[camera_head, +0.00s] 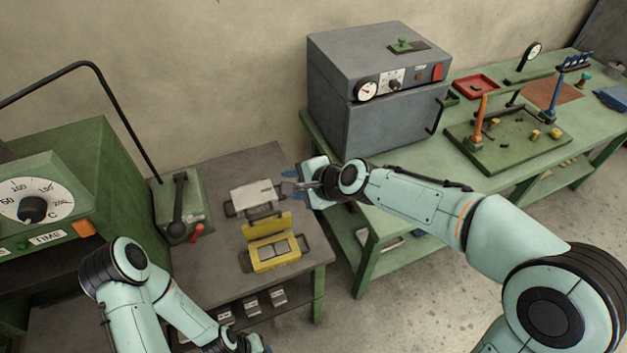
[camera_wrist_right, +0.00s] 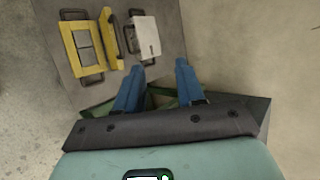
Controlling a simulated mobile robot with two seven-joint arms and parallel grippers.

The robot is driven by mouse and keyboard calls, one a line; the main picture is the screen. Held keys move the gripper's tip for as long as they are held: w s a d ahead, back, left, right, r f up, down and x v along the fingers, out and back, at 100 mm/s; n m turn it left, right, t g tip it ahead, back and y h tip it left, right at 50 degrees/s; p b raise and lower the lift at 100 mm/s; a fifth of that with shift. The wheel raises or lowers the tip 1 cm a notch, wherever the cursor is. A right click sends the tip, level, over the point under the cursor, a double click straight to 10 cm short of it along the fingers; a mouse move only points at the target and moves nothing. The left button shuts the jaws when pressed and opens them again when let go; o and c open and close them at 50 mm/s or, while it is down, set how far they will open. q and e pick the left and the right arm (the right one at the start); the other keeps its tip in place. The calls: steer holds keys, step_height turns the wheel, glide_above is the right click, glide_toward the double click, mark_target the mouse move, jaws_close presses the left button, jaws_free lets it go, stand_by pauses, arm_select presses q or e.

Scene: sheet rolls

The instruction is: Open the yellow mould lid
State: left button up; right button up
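The yellow mould base (camera_head: 275,264) sits on the dark table, with grey square cavities showing. The yellow mould lid (camera_head: 267,225) stands raised along its back edge. In the right wrist view the base (camera_wrist_right: 88,72) and the raised lid (camera_wrist_right: 113,38) are at upper left. My right gripper (camera_head: 288,188) is beside the right end of the pale mould, apart from the yellow lid. Its blue fingers (camera_wrist_right: 158,75) are spread and empty.
A closed pale grey mould (camera_head: 255,194) with dark handles lies behind the yellow one. A green lever unit (camera_head: 180,205) with a red handle stands left. A grey oven (camera_head: 375,80) stands on the green bench at right. Small items lie on the shelf below the table.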

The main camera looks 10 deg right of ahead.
arm_select(q)
steer(key=shift+s+f, duration=0.2)
steer(key=shift+s, duration=0.1)
arm_select(e)
steer(key=v, duration=1.1)
steer(key=shift+c, duration=0.3)
